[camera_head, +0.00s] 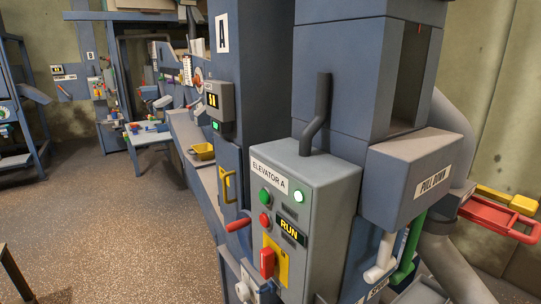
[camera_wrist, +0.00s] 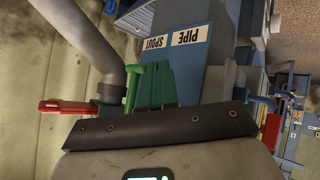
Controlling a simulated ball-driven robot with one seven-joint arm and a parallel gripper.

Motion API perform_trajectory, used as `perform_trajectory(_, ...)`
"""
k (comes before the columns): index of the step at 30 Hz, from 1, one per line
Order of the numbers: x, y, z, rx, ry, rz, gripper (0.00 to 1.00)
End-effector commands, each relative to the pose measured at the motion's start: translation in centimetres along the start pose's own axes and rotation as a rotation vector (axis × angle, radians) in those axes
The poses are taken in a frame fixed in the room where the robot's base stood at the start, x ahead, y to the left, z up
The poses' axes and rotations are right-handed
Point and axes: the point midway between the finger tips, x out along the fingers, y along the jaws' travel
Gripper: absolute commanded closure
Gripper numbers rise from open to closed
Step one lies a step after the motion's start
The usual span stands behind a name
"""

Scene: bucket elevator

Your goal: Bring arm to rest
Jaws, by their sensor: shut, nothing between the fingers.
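The PULL DOWN box (camera_head: 425,170) juts out at the right, near red and yellow handles (camera_head: 500,215). A red-handled lever (camera_head: 238,225) sticks out left of the control box. A small table (camera_head: 150,135) stands farther back. The speckled floor (camera_head: 110,220) at left is mostly clear.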

Motion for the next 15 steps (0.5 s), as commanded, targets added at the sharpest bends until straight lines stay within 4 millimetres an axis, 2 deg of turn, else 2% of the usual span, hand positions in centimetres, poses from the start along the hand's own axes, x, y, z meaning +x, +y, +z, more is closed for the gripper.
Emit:
perform_trajectory(1,0.4,1.0,3.0,0.019,-0.07,-0.03,1.0)
perform_trajectory(6,0.1,1.9,10.8,0.078,-0.254,-0.165,1.0)
perform_trajectory(12,-1.7,1.5,17.6,0.143,-0.4,-0.315,1.0)
perform_trajectory(15,-0.3,0.5,20.9,0.127,-0.451,-0.309,1.0)
